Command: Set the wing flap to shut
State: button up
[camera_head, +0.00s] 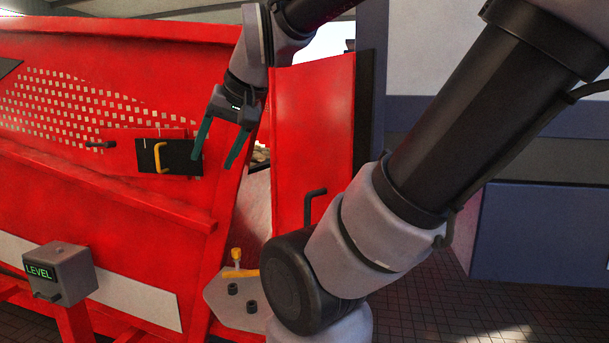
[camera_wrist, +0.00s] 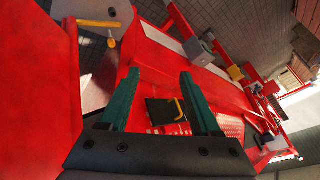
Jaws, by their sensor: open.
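A tall red panel (camera_head: 312,130) with a black handle (camera_head: 314,195) stands upright right of the red machine wall, with an opening between them. Which part is the wing flap is not labelled; this panel looks like a flap. A small dark plate (camera_head: 183,155) with a yellow handle (camera_head: 160,158) is on the machine wall. The plate also shows in the wrist view (camera_wrist: 163,112). My gripper (camera_head: 215,158) is open and empty, its green fingers pointing down, in front of the wall between the plate and the panel. It touches neither visibly.
A grey bracket (camera_head: 222,298) with a yellow-knobbed lever (camera_head: 237,258) and black knobs is below the opening. A grey box marked LEVEL (camera_head: 60,272) stands at lower left. A small black handle (camera_head: 100,145) is left of the plate. My arm covers the panel's lower right.

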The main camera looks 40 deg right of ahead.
aim_at(322, 112)
jog(key=k, duration=0.95)
